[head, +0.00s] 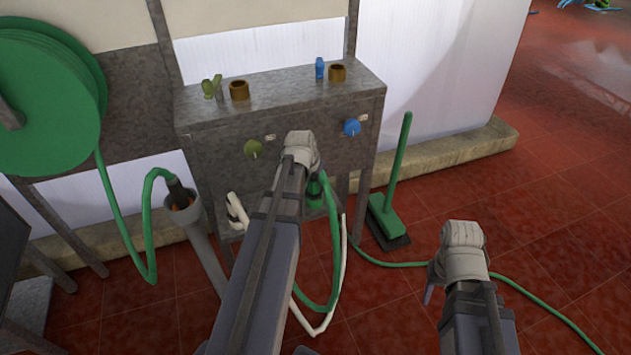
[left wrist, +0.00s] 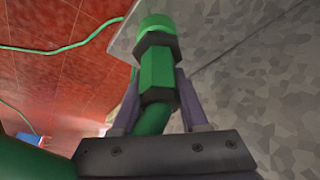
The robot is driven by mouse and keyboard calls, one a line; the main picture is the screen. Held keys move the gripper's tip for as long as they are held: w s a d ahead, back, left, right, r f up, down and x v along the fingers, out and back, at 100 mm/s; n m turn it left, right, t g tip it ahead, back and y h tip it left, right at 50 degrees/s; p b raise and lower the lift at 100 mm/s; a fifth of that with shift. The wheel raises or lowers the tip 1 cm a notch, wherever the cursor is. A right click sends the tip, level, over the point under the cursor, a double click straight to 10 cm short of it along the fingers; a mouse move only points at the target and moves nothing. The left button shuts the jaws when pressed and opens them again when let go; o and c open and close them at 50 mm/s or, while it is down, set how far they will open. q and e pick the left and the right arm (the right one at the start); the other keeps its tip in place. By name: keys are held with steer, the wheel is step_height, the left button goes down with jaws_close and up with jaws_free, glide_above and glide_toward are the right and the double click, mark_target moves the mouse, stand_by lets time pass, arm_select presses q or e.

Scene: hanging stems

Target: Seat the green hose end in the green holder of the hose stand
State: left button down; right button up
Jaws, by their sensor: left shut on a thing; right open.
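The green hose end (head: 315,190) hangs in front of the grey metal stand (head: 290,98), below its two knobs. My left gripper (head: 311,176) is shut on it; my arm hides much of the grip. The left wrist view shows the hose end (left wrist: 158,70) between the fingers of my left gripper (left wrist: 158,98), its tip pointing away, close to a grey speckled surface. On the stand top, a brown ring (head: 239,90) stands beside a green lever (head: 211,87); I cannot tell which part is the green holder. My right gripper (head: 432,282) is open, apart at the right.
A second brown ring (head: 337,74) stands beside a blue lever (head: 320,68). A white hose (head: 317,329) hangs below the stand. A green broom (head: 387,205) stands to the right, a hose reel (head: 45,98) to the left. The right floor is mostly clear.

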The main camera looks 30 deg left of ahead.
arm_select(q)
steer(key=shift+f, duration=0.2)
steer(key=shift+c, duration=1.8)
jaws_free()
steer(key=shift+r, duration=0.15)
steer(key=p+v, duration=0.7)
steer(key=shift+r, duration=0.25)
steer(key=shift+s, duration=0.25)
